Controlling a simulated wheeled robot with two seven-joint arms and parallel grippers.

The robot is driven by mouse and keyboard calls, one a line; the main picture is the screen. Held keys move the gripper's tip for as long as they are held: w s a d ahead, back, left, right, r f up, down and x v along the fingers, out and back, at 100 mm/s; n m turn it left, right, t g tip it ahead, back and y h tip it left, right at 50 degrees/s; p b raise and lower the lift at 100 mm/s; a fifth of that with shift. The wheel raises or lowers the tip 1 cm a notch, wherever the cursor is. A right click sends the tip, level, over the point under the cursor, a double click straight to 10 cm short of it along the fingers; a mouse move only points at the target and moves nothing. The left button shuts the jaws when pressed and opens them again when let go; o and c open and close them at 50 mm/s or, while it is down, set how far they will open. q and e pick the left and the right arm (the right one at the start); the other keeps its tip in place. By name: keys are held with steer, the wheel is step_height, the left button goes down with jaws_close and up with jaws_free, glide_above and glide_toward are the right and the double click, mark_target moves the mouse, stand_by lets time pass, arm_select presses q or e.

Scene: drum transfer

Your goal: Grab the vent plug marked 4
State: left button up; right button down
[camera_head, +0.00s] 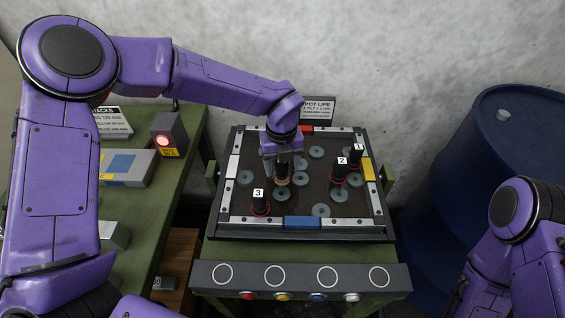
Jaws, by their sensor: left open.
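My left gripper (281,158) is over the dark square tray (232,202), pointing down, with open jaws. A black plug (283,171) with a tan ring at its base stands directly below it, partly covered by the jaws. No number shows on this plug, so I cannot read whether it is marked 4. Other black plugs marked 1 (355,158), 2 (338,174) and 3 (260,206) stand upright in the tray, two at the right and plug 3 at the front left. My right gripper is not in view.
Several grey discs (320,210) lie flat in the tray. A front panel (300,276) carries white circles and coloured buttons. A green side bench (150,205) holds a red-lit box (168,134). A large blue drum (480,130) stands at the right.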

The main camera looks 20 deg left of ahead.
arm_select(q)
steer(key=shift+f, duration=0.4)
steer(key=shift+r, duration=0.1)
steer(key=c, duration=1.2)
steer(key=shift+o, duration=0.2)
